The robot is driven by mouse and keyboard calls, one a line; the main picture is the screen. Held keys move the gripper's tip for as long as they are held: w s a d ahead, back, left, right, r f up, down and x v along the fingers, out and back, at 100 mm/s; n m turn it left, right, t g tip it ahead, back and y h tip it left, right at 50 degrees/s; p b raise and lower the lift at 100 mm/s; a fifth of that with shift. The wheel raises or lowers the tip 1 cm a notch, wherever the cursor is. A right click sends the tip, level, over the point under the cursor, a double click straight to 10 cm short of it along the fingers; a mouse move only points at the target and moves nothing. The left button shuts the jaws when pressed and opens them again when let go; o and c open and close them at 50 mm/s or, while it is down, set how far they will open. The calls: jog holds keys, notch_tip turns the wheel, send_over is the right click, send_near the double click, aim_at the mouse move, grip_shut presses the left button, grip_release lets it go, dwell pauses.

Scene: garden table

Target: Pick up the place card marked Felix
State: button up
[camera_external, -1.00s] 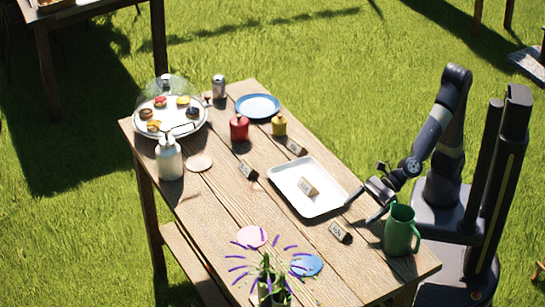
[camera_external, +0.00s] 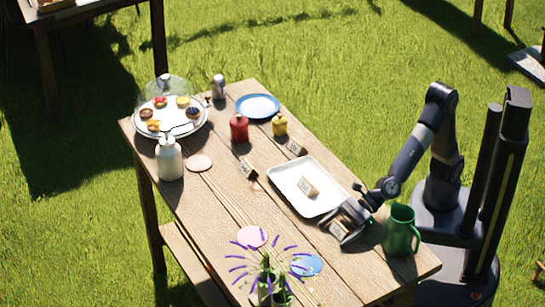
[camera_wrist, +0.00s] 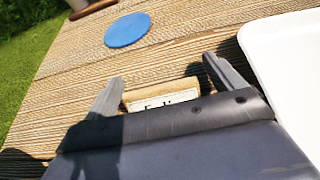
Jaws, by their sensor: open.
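A small place card (camera_wrist: 160,97) stands between my gripper's fingers in the wrist view. Its lower part is hidden by the gripper body, and the visible tops of its letters look like "Felix". In the outside view the card (camera_external: 339,229) shows at the front of my gripper (camera_external: 342,222), low over the table beside the white tray. My gripper (camera_wrist: 165,85) is open, one finger on each side of the card, with a gap visible at both sides. Other place cards lie in the tray (camera_external: 308,187), left of it (camera_external: 247,170) and behind it (camera_external: 296,148); their names are too small to read.
The white tray (camera_external: 283,185) is close beside my gripper, its edge (camera_wrist: 285,60) at right in the wrist view. A green pitcher (camera_external: 401,232) stands close on the other side. A blue disc (camera_wrist: 127,30) and a flower vase (camera_external: 268,285) are nearer the front.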

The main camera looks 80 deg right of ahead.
jog(key=shift+c, duration=0.4)
jog(key=c, duration=1)
